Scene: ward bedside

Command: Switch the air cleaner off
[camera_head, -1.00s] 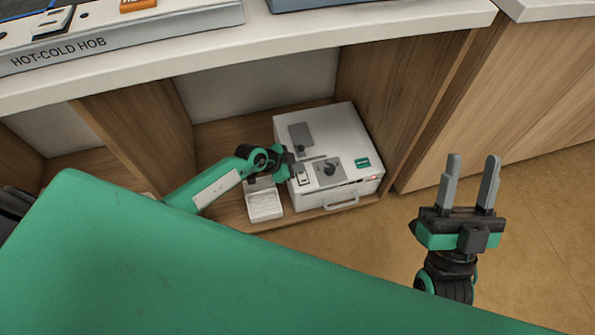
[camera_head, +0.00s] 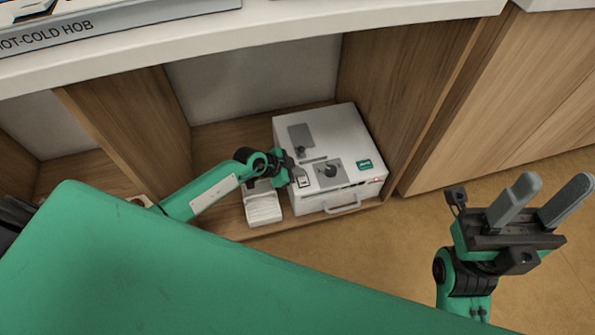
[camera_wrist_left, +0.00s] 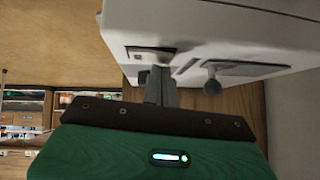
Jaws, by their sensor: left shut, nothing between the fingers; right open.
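The air cleaner appears to be the white box (camera_head: 345,135) in the open bay under the counter. Its top has a small switch plate (camera_head: 303,182) at the left front, a dark knob (camera_head: 330,171) on a grey plate and a green label (camera_head: 364,164). A small red light (camera_head: 376,181) glows on its front. My left gripper (camera_head: 292,176) is shut and empty at the box's left side, close to the switch plate. In the left wrist view its fingers (camera_wrist_left: 160,86) overlap the switch plate (camera_wrist_left: 150,54); contact is unclear. My right gripper (camera_head: 555,184) is open and empty over the floor.
A small white ridged block (camera_head: 263,208) stands left of the box, beneath my left wrist. Wooden partitions (camera_head: 130,125) bound the bay, and the counter edge (camera_head: 280,45) overhangs it. A handle (camera_head: 343,207) sticks out from the box's front. Floor at the right is clear.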

